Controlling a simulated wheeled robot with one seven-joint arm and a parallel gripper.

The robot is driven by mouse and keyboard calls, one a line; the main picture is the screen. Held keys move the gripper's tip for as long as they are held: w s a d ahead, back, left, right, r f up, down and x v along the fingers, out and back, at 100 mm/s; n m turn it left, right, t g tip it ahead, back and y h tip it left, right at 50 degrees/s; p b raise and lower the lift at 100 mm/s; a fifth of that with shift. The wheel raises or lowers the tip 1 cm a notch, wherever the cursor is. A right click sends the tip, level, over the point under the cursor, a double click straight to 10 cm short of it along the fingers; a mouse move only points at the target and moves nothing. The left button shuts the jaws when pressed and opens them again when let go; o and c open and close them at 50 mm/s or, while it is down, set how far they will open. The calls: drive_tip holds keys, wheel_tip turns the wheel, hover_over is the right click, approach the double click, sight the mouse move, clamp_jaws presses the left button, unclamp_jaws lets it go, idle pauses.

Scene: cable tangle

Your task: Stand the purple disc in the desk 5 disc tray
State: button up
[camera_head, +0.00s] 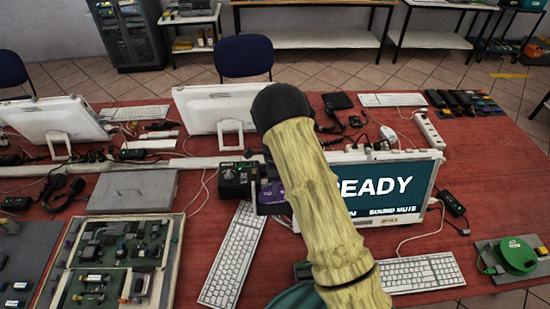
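My arm (325,215), with a yellow wood-like surface and a black rounded joint, rises from the bottom and covers the middle of the desk. My gripper's fingers cannot be made out; they are outside the view or hidden behind the arm. A small purple patch (271,194) shows at the arm's left edge, beside a black box with knobs. Most of it is hidden, and I cannot tell whether it is the purple disc. No disc tray can be made out with certainty.
The red desk holds a "READY" monitor (408,187), white keyboards (232,255), a black box (236,180), an open case of parts (117,262), a grey lid (133,191) and a green round device (516,254). Loose cables lie about. Some red surface at right is clear.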

drive_tip(key=b+v, duration=0.3)
drive_tip(key=v, duration=0.9)
drive_tip(key=shift+w+d+r, duration=0.15)
drive_tip(key=shift+w+r, duration=0.1)
drive_tip(key=shift+r, duration=0.1)
drive_tip(key=s+d+r+n+t, duration=0.2)
drive_tip(key=s+d+n, duration=0.3)
drive_tip(key=s+n, duration=0.4)
drive_tip(key=s+d+r+n+t, duration=0.2)
drive_tip(key=s+d+n, duration=0.4)
drive_tip(key=s, duration=0.8)
drive_tip(key=n+t, duration=0.1)
drive_tip(key=n, duration=0.2)
drive_tip(key=shift+s, duration=0.3)
drive_tip(key=shift+c, duration=0.4)
